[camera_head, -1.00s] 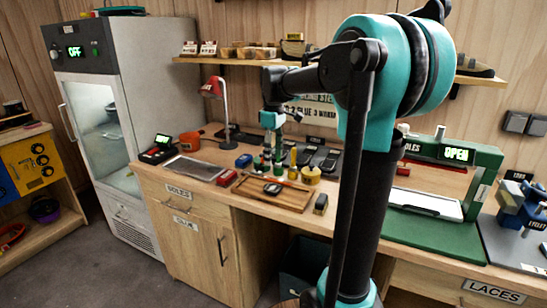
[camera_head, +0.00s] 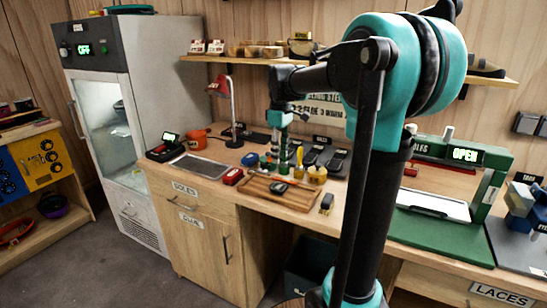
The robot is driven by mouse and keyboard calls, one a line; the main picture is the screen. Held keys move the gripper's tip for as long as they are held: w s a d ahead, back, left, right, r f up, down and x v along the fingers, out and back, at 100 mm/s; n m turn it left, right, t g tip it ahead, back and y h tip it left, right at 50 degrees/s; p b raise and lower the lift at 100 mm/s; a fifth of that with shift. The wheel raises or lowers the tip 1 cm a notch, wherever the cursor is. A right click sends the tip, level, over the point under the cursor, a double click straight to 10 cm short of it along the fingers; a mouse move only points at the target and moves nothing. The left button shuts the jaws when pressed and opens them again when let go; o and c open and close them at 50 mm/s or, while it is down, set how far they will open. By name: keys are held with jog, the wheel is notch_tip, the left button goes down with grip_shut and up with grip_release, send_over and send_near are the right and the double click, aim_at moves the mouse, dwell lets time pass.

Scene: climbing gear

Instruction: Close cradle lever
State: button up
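No part is clearly readable as the cradle lever. A green machine (camera_head: 440,240) stands at the right of the bench with a white plate on its base. Its display (camera_head: 465,155) reads OPEN, and a short pale handle (camera_head: 448,133) stands up on its top. A blue clamp-like fixture (camera_head: 520,205) sits at the right edge, partly cut off. My gripper (camera_head: 284,160) hangs over the back middle of the bench, well left of both. Its fingers are small and blend with bottles behind, so their opening is unclear. My arm hides part of the bench left of the green machine.
A wooden tray (camera_head: 250,194), yellow pot (camera_head: 317,175), small block (camera_head: 327,204), red lamp (camera_head: 232,105) and grey mat (camera_head: 178,166) crowd the bench. A shelf (camera_head: 225,61) hangs above. A fridge (camera_head: 165,100) stands left. Open floor (camera_head: 95,260) lies at front left.

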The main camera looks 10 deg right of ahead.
jog(key=m, duration=0.2)
jog(key=w+m, duration=0.1)
jog(key=m, duration=0.1)
jog(key=shift+w+r+t, duration=0.1)
jog(key=shift+r+t, duration=0.15)
jog(key=shift+t, duration=0.05)
jog(key=c, duration=0.7)
jog(key=m, duration=0.1)
jog(key=w+m, duration=0.1)
jog(key=m, duration=0.1)
jog(key=shift+r+m, duration=0.2)
jog(key=shift+m, duration=0.1)
grip_shut()
jog(key=w+r+m+t, duration=0.2)
jog(key=w+m, duration=0.3)
jog(key=m, duration=1.4)
jog(key=shift+w+d+r, duration=0.15)
jog(key=shift+w+r, duration=0.05)
jog(key=shift+r, duration=0.15)
